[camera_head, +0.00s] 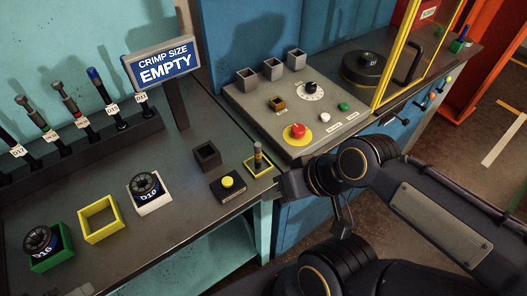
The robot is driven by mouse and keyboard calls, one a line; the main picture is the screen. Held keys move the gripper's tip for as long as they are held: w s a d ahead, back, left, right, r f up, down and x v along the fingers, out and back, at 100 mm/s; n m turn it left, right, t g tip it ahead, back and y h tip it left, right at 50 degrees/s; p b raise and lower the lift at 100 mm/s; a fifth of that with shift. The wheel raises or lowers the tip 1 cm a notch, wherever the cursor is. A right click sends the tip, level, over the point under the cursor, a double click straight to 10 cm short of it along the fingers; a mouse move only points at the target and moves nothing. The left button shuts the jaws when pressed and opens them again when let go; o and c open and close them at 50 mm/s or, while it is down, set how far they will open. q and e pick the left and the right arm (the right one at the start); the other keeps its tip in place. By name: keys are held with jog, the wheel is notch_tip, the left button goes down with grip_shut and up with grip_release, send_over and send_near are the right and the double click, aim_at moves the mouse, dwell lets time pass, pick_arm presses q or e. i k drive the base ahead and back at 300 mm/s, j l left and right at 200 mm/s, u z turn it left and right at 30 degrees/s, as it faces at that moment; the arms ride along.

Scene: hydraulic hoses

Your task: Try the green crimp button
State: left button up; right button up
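The green button (343,106) is a small round button on the right part of the grey control panel (250,107). A small white button (330,116) is beside it, and a red mushroom button on a yellow disc (297,133) is nearer the panel's front edge. My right gripper (284,185) is at the bench edge, in front of the panel and apart from the green button. It is dark and partly merged with the arm, so its fingers cannot be made out. A sign (164,62) reads "CRIMP SIZE EMPTY".
Left are die holders marked D16 (41,243) and D19 (147,187), an empty yellow tray (101,219), a yellow button box (228,184) and a short upright fitting (258,157).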

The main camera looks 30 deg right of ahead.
aim_at(344, 106)
jog(key=z, duration=1.6)
